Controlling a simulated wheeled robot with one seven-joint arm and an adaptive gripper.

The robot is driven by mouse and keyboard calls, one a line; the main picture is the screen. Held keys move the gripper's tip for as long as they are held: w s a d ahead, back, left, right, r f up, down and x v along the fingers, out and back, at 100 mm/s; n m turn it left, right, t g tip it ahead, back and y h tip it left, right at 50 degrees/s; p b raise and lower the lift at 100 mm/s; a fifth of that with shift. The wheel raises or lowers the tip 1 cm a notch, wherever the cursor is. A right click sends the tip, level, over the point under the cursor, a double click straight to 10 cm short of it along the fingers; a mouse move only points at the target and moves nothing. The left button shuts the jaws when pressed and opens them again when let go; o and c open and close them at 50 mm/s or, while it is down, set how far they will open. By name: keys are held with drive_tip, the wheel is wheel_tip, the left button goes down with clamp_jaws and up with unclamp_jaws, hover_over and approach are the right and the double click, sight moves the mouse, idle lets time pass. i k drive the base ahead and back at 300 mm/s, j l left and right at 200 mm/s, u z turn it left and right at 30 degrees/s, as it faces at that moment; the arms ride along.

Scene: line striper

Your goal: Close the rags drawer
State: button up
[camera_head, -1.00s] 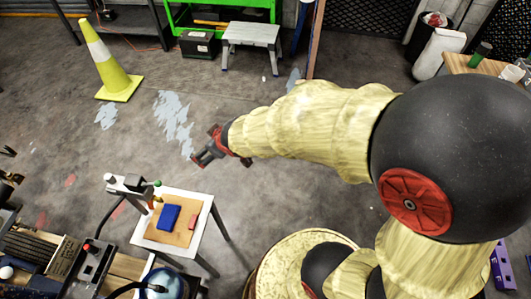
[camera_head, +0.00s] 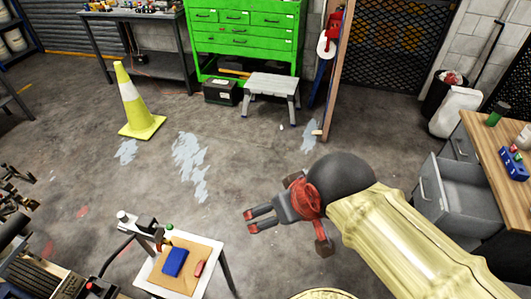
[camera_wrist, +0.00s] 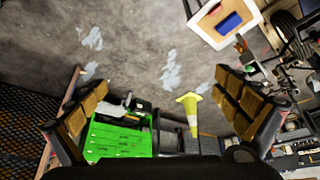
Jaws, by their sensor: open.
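An open grey drawer (camera_head: 465,185) sticks out from a grey cabinet (camera_head: 455,143) under a wooden worktop at the right of the head view. The drawer looks empty from here; I see no label on it, so I cannot tell for sure that it is the rags drawer. My gripper (camera_head: 250,221) is in the middle of the head view, pointing left, away from the drawer and well apart from it. It is open and empty; its fingers stand wide apart in the wrist view (camera_wrist: 163,105). The drawer does not show in the wrist view.
A small white-topped table (camera_head: 208,253) with a blue item stands left of my gripper. A yellow cone (camera_head: 133,100), a step stool (camera_head: 271,84) and a green tool chest (camera_head: 245,38) are farther back. The middle floor is clear.

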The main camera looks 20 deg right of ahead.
sight(458, 197)
drive_tip(key=z, duration=2.25)
drive_tip(key=i+l+u, duration=0.15)
drive_tip(key=l+u, duration=0.15)
drive_tip(key=l, duration=0.2)
drive_tip(key=i, duration=0.05)
